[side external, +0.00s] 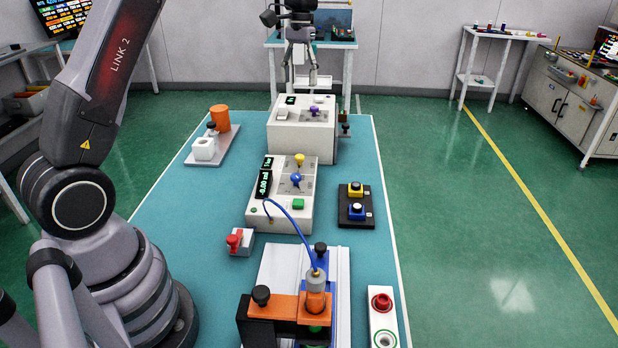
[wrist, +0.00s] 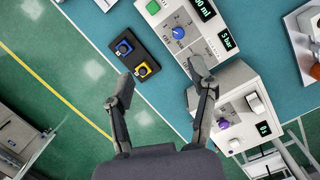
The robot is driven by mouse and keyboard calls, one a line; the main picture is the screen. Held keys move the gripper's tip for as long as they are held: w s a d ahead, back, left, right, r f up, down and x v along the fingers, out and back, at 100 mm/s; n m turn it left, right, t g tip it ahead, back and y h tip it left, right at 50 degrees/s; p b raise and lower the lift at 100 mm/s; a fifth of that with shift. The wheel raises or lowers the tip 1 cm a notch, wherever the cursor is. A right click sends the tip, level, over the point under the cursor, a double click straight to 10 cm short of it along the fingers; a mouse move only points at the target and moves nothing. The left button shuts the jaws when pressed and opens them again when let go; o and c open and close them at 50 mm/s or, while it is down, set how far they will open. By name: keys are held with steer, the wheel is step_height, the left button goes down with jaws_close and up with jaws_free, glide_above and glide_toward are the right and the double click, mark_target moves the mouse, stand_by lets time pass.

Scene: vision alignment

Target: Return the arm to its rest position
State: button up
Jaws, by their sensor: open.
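My gripper (wrist: 160,82) is open and empty in the wrist view, its two dark fingers spread apart. In the side external view my gripper (side external: 300,78) hangs fingers-down at the top centre, near the far white box (side external: 290,135) with the purple knob. Nothing is between the fingers. The wrist view shows the controller with the blue knob (wrist: 179,32) above the fingers, and the purple-knob box (wrist: 243,100) at right. My arm rises at the left of the side external view and leaves the top of the picture. No rest marker shows.
The teal table (side external: 210,265) carries a controller (side external: 283,210) with a blue hose to an orange fixture (side external: 285,306). A black two-button box (side external: 343,212), a red-knob block (side external: 240,242), an orange cup (side external: 220,118) and a red-button panel (side external: 381,320) stand around.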

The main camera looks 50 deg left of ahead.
steer(key=s+d+r+m+t, duration=0.1)
steer(key=s+d+r+t, duration=0.1)
steer(key=s+d+r, duration=0.35)
steer(key=s+d+r+m+t, duration=0.1)
steer(key=s+t, duration=0.1)
steer(key=s, duration=1)
steer(key=s+d+m+t+y, duration=0.1)
steer(key=s+d+m+t, duration=0.1)
steer(key=s, duration=1.1)
steer(key=shift+d+r+t, duration=0.25)
steer(key=shift+r+t, duration=0.1)
steer(key=shift+t, duration=0.15)
